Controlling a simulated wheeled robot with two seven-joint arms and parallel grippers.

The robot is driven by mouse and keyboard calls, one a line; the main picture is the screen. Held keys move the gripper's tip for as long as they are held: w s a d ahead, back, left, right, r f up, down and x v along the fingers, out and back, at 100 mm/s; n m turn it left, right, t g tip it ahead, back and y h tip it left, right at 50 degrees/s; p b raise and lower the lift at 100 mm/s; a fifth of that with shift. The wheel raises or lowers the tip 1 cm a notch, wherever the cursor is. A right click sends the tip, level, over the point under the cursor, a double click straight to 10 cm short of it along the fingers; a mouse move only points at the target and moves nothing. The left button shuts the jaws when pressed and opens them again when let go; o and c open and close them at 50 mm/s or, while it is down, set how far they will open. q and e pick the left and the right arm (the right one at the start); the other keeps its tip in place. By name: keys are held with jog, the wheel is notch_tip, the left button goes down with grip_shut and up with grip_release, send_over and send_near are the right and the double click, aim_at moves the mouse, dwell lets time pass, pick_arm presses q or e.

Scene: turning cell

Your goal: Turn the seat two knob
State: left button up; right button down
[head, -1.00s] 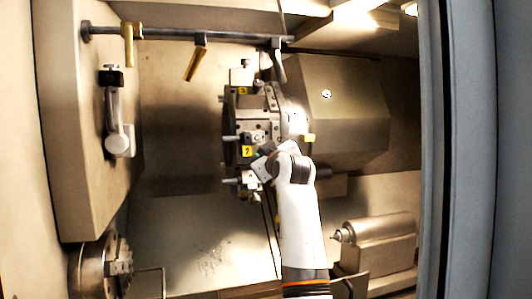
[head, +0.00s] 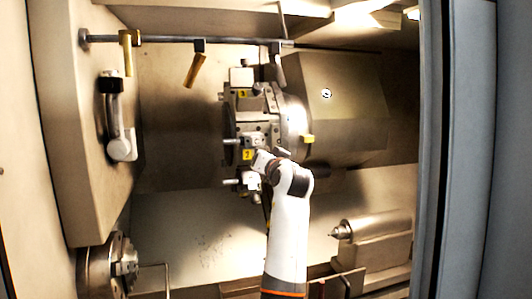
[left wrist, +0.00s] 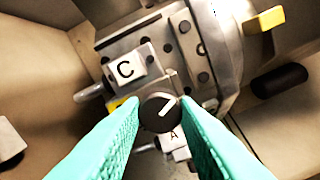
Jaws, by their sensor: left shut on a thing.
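My left gripper (head: 262,160) is just right of the 2 tag in the head view. In the left wrist view, a round black knob (left wrist: 160,112) with a white pointer line sits between the teal fingertips of my left gripper (left wrist: 160,118), which is shut on it. The line points to the upper right. The knob is hidden behind the gripper in the head view. My right gripper is not in view.
Metal pins stick out left of the turret. A chuck (head: 105,268) is at lower left, a tailstock (head: 375,243) at lower right.

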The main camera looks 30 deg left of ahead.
pick_arm(q)
jog(key=shift+r+m+p, duration=0.2)
jog(key=shift+m+p, duration=1.4)
jog(key=shift+m, duration=0.9)
jog(key=o, duration=0.7)
jog(key=shift+o, duration=1.3)
jog(key=shift+f, duration=0.1)
jog(key=shift+w+a+f, duration=0.1)
